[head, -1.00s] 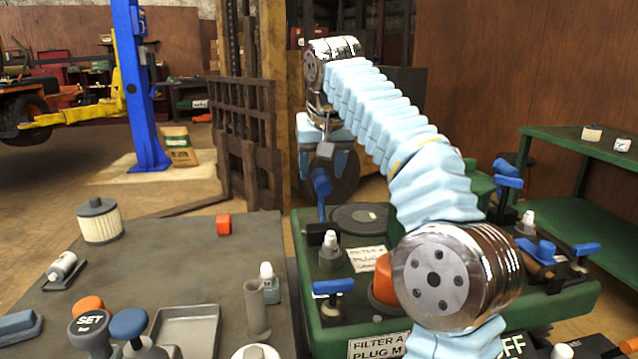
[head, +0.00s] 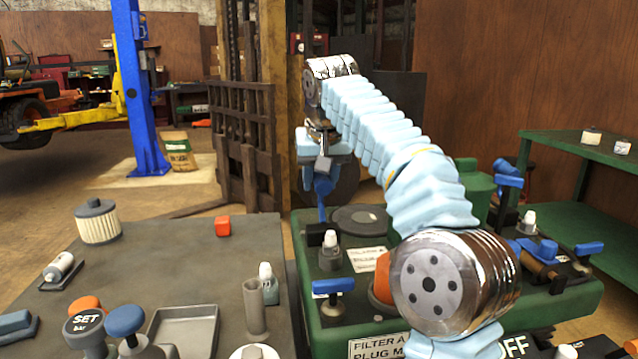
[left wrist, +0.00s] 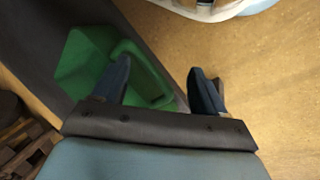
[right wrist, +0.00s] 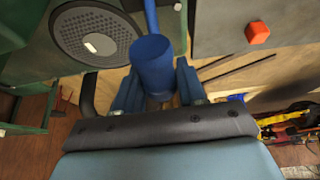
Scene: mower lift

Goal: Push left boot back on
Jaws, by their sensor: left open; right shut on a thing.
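A blue boot (head: 321,186) with a thin blue lead hangs in my right gripper (head: 321,165), near the far edge of the green machine deck (head: 318,325). In the right wrist view the boot (right wrist: 152,58) is a blue cylinder between the two fingers of my right gripper (right wrist: 155,92), with its lead running up. A white-tipped plug (head: 330,240) stands upright on the deck's left side, apart from the boot and nearer the camera. My left gripper (left wrist: 160,78) shows only in the left wrist view, open and empty, its fingers near a green part (left wrist: 95,65).
Blue T-handles (head: 334,286) and an orange part (head: 382,278) stand near the left plug. A second white-tipped plug (head: 528,220) is on the right. A grey table (head: 185,262) with a filter (head: 98,222), a tray and bottles lies left.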

